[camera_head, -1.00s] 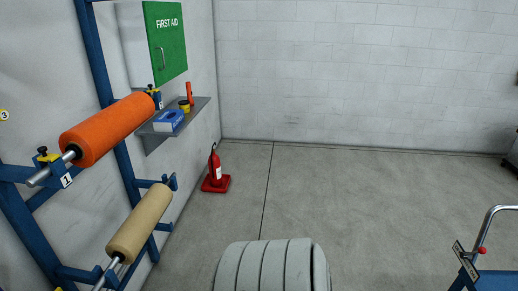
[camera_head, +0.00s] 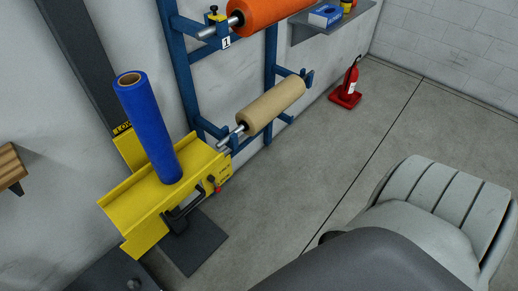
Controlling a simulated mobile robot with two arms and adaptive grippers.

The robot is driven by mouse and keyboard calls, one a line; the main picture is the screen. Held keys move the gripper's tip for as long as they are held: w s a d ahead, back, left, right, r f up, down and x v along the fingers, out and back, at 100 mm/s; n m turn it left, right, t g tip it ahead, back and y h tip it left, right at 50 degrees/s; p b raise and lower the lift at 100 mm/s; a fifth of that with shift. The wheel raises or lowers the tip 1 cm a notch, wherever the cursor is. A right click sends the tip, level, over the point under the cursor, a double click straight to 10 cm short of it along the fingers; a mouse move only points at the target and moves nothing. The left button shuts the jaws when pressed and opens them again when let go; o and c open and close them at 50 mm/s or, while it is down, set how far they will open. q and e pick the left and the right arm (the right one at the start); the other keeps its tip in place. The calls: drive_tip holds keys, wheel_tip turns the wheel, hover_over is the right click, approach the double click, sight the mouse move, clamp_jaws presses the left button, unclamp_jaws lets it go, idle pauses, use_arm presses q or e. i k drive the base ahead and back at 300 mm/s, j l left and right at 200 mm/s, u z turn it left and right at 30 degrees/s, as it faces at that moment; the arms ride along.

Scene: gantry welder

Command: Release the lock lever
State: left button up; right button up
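No part is clearly labelled as the lock lever, so I cannot tell for sure which one it is. A small yellow latch with a black knob (camera_head: 214,13) sits at the near end of the orange roll (camera_head: 268,12), above the tag "1". A yellow lift cradle (camera_head: 130,205) at the left carries an upright blue roll (camera_head: 148,128). A black handle (camera_head: 183,213) and a small red knob (camera_head: 218,189) are on the cradle's front right side. Neither of my grippers is in view. Parts of my own body cover the lower right.
A blue rack (camera_head: 180,70) along the wall holds the orange roll and a tan roll (camera_head: 270,107). A wooden edge (camera_head: 12,165) shows at far left. The floor between is clear.

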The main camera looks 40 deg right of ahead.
sight(215, 185)
drive_tip(key=z, duration=0.8)
